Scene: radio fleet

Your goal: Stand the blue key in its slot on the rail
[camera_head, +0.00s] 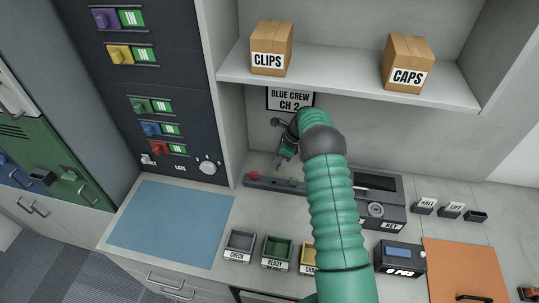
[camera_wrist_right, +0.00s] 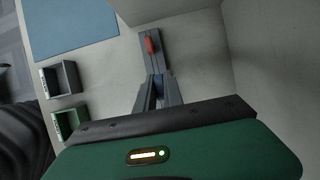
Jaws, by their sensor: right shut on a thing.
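The rail (camera_head: 270,184) is a long grey bar on the counter below the shelf. It also shows in the wrist view (camera_wrist_right: 147,33). A red key (camera_head: 254,175) stands near the rail's left end and is clear in the wrist view (camera_wrist_right: 152,43). A small green piece (camera_head: 293,181) shows further right on the rail. My right gripper (camera_head: 277,158) is over the rail, fingers down. In the wrist view its fingers (camera_wrist_right: 158,92) are shut on the blue key (camera_wrist_right: 158,81), of which only a little shows. Its gap to the rail is hard to judge. My left gripper is out of view.
A blue mat (camera_head: 170,222) lies at left. Small bins, grey (camera_head: 240,243) and green (camera_head: 277,250), stand in front of the rail. A dark radio unit (camera_head: 378,200) stands right of my arm. The shelf (camera_head: 350,80) with two boxes hangs above.

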